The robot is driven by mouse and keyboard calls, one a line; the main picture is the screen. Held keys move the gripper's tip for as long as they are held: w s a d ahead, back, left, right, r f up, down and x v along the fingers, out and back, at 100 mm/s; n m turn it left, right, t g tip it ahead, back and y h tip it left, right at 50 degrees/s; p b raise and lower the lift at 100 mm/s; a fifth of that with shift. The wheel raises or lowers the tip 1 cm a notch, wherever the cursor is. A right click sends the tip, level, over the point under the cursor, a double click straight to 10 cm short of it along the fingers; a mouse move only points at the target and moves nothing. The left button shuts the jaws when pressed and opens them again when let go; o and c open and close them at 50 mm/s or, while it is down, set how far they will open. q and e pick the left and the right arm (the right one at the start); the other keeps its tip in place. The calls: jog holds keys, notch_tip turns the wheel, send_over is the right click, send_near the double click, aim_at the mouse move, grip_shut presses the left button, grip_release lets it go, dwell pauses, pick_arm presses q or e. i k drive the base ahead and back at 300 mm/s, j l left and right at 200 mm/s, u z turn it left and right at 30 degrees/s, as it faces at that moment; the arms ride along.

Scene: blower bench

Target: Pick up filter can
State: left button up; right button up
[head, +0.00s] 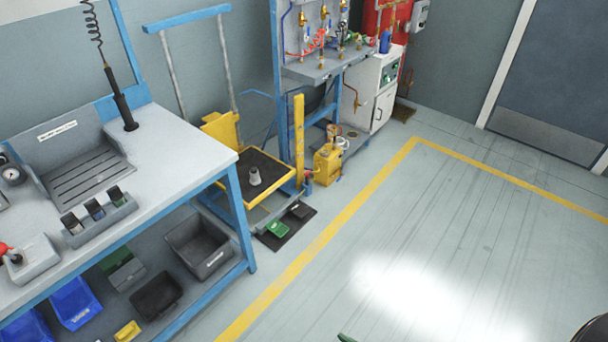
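I cannot tell for certain which object is the filter can. A small pale grey, tapered piece (254,176) stands upright on the dark top of a yellow-framed platform (281,194) beside the bench. Neither of my grippers shows in the head view. A dark rounded shape is cut off at the lower right corner, too little of it to identify.
A blue-framed workbench (185,127) fills the left, with a slotted tray and bins below. A dark mat (287,231) with a green piece lies by the platform. A white cabinet (374,95) stands at the back.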

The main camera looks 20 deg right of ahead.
aim_at(255, 180)
jog(key=z, duration=0.25)
jog(key=i+l+u, duration=0.1)
jog(key=u, duration=1.1)
jog(key=i+l+u, duration=0.15)
jog(key=l+u, duration=0.2)
jog(key=i+l+u, duration=0.1)
jog(key=l+u, duration=0.25)
jog(key=l, duration=0.15)
jog(key=l+u, duration=0.3)
jog(key=l, duration=0.6)
jog(key=l+u, duration=0.3)
jog(key=l, duration=1.15)
jog(key=k+l, duration=0.1)
jog(key=l, duration=0.5)
jog(key=l+u, duration=0.1)
jog(key=l, duration=0.55)
jog(key=k, duration=0.05)
